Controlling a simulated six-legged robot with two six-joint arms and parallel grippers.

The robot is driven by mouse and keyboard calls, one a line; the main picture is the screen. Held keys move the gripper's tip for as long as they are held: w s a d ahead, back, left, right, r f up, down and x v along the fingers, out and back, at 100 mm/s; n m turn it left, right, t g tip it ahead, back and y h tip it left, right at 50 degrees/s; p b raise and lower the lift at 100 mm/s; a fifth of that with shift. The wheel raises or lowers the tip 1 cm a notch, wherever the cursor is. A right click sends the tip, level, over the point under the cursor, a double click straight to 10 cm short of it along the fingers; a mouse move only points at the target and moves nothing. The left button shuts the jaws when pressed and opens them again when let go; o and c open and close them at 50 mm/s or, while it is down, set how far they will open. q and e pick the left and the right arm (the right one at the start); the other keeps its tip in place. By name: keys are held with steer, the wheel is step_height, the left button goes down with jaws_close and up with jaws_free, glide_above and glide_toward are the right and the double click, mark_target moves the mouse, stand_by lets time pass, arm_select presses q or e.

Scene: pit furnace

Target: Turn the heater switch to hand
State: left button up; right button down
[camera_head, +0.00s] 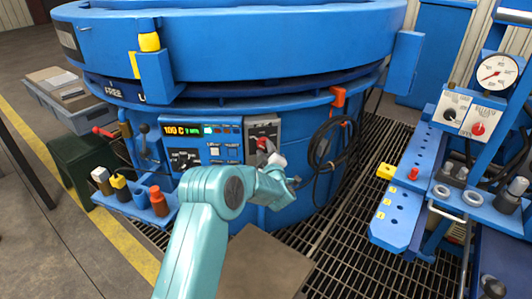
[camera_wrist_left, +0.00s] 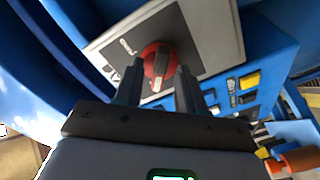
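The plate's lettering is too small to read. My right gripper is not in view.
A blue control panel (camera_head: 228,132) with a lit display sits left of the switch box. A black cable coil (camera_head: 332,145) hangs to its right under an orange hook. A blue shelf (camera_head: 140,206) with small bottles juts out at left. A gauge stand is at right.

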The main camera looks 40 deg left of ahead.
arm_select(q)
steer(key=shift+c, duration=0.3)
jaws_close()
steer(key=m+p, duration=0.1)
steer(key=m, duration=0.3)
steer(key=shift+m, duration=0.3)
steer(key=m+p, duration=0.1)
steer(key=m, duration=0.4)
steer(key=shift+p, duration=0.4)
steer(key=m+p, duration=0.2)
steer(key=m, duration=0.3)
steer(key=shift+m, duration=0.4)
steer(key=m+p, duration=0.1)
steer(key=m, duration=0.3)
steer(key=shift+s+f+m, duration=0.1)
steer(key=shift+m, duration=0.3)
